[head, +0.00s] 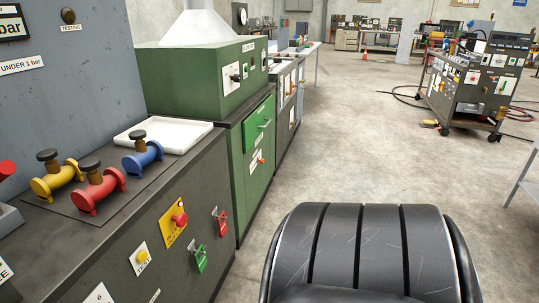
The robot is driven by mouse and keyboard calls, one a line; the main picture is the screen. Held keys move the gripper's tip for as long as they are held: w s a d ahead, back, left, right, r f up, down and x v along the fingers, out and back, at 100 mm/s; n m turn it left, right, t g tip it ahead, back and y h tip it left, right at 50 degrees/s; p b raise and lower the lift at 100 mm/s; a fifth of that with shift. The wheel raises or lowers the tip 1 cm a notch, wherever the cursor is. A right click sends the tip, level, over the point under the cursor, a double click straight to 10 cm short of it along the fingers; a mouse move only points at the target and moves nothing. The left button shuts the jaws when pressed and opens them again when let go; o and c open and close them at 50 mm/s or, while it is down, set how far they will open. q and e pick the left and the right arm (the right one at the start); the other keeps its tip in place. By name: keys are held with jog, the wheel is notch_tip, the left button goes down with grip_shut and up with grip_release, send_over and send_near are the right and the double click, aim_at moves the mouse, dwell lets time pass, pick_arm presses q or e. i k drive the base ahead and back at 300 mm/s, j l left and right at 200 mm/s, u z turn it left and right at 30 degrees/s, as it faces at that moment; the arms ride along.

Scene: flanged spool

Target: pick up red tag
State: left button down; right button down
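A red tag (222,222) hangs on the front face of the dark grey cabinet (150,225), near its right end. A green tag (201,260) hangs to the left of it and lower. Both seem to hang from small metal holders; details are too small to tell. Nothing covers the red tag. Neither of my grippers is in view.
Yellow (58,181), red (97,190) and blue (143,158) flanged spools stand on the cabinet top, beside a white tray (165,135). A red button (180,219) is left of the tags. A green cabinet (258,150) adjoins.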

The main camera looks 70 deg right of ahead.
aim_at(222, 227)
jog(key=k+j+z, duration=0.1)
jog(key=z, duration=1.75)
